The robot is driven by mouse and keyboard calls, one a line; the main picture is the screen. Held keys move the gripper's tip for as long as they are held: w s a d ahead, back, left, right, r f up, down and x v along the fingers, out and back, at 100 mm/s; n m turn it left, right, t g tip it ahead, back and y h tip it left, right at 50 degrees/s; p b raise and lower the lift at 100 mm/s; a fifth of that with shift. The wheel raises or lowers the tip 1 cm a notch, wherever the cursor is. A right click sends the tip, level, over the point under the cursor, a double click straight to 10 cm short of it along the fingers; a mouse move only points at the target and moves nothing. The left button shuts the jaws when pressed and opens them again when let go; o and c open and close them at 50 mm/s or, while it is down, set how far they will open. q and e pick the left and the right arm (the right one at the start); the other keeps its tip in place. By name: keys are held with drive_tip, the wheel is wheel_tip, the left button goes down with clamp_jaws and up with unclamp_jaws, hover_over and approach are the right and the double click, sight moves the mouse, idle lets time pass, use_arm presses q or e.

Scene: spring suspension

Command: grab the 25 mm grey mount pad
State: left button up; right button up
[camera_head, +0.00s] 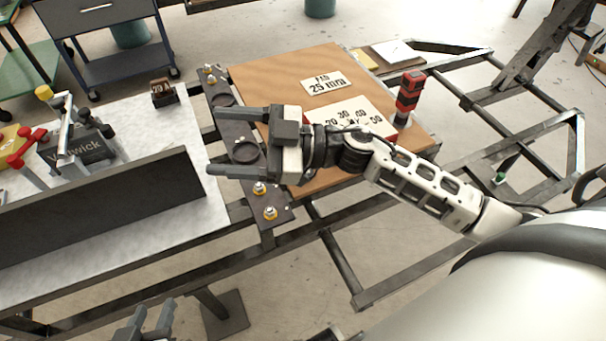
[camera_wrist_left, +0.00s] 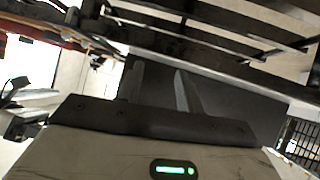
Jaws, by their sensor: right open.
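A dark steel plate (camera_head: 232,129) lies between the white table and the brown board. It has a dark ring or recess (camera_head: 222,100) and a dark round disc or recess (camera_head: 245,152). I cannot tell whether either is the grey mount pad.
Bolts (camera_head: 270,213) stand on the plate's near end. A dark upright bar (camera_head: 110,200) and a clamp (camera_head: 68,135) are on the white table.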

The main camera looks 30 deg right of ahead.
drive_tip(key=w+d+f+m+g+h+b, duration=0.1)
drive_tip(key=w+d+f+g+h+b, duration=0.15)
drive_tip(key=d+h, duration=0.65)
drive_tip(key=w+d+f+m+g+h+b, duration=0.15)
drive_tip(key=d+f+g+h, duration=0.3)
drive_tip(key=d, duration=0.75)
drive_tip(key=x, duration=0.9)
drive_tip(key=shift+w+f, duration=0.1)
drive_tip(key=shift+f, duration=0.05)
drive_tip(key=shift+b+x, duration=0.35)
drive_tip(key=shift+x, duration=2.25)
drive_tip(key=shift+a, duration=0.1)
drive_tip(key=c, duration=1.1)
